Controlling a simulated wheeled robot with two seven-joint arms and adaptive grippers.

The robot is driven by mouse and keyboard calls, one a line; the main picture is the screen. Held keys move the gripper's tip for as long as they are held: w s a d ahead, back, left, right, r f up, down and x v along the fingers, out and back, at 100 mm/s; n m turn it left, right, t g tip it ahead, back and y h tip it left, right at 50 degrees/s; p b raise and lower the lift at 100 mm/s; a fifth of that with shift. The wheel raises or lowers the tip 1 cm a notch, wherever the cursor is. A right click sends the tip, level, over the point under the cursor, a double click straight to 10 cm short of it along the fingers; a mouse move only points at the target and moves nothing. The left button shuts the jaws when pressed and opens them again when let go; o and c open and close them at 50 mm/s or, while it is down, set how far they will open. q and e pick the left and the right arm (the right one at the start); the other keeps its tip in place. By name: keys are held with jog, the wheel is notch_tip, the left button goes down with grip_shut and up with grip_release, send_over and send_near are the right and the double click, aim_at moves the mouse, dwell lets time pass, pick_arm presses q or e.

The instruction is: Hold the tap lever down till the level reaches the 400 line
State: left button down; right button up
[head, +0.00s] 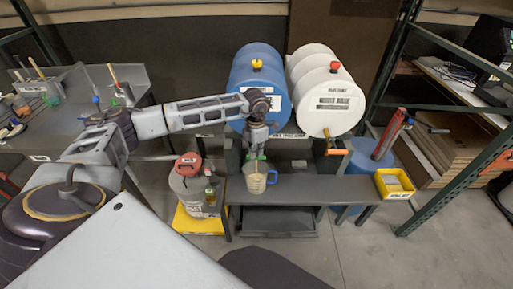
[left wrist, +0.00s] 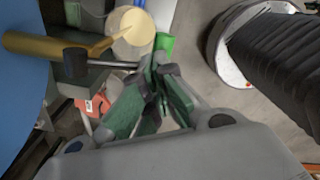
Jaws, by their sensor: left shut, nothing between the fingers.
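The blue drum (head: 258,72) lies on a stand; in the left wrist view its gold tap (left wrist: 38,44) sticks out, with a grey lever (left wrist: 112,64) on a black hub. My left gripper (head: 257,158) is shut and empty; in the left wrist view its green-and-dark fingers (left wrist: 158,75) are at the lever's end, contact unclear. A yellow streak runs from tap to jug, apparently liquid. The 400 line is unreadable. My right gripper is out of view.
A white drum (head: 327,106) with an orange tap part (head: 337,152) lies to the right. A grey can with a red lid (head: 188,184) stands left of the bench (head: 310,187). A yellow bin (head: 393,184) is at the right. Green shelving posts flank the scene.

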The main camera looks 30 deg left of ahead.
pick_arm(q)
jog(key=shift+r+p, duration=0.9)
jog(key=shift+r, duration=0.95)
notch_tip(320, 180, up, 5)
jog(key=p, duration=0.2)
jog(key=shift+p, duration=0.3)
jog(key=shift+d, duration=0.1)
dwell(0.4)
